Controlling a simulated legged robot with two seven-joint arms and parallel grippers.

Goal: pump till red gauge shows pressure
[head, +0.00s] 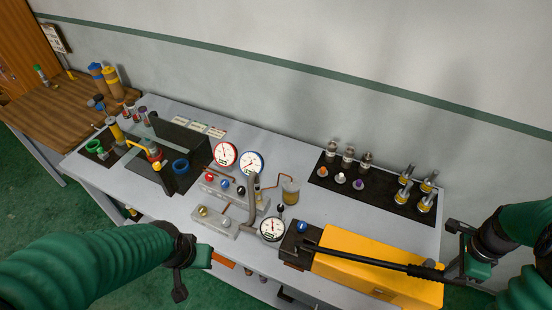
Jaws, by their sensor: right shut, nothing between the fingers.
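The red-rimmed gauge (225,154) stands upright on the bench; its needle is too small to read surely. A blue-rimmed gauge (252,162) is beside it. The yellow pump (372,262) lies at the bench's front right. Its long black lever (375,261) runs low across it, with the tip at the right. My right gripper (458,262) is at the lever's tip, shut with nothing between its fingers; I cannot tell if it touches the lever. My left gripper (190,268) is in front of the bench, away from the pump; its jaws are unclear.
A third gauge (272,229) sits left of the pump, near a valve block (225,188) with coloured knobs and pipes. A black mat (370,185) with several fittings is behind the pump. Vises and a black panel (185,140) fill the bench's left. A wooden table (55,105) stands further left.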

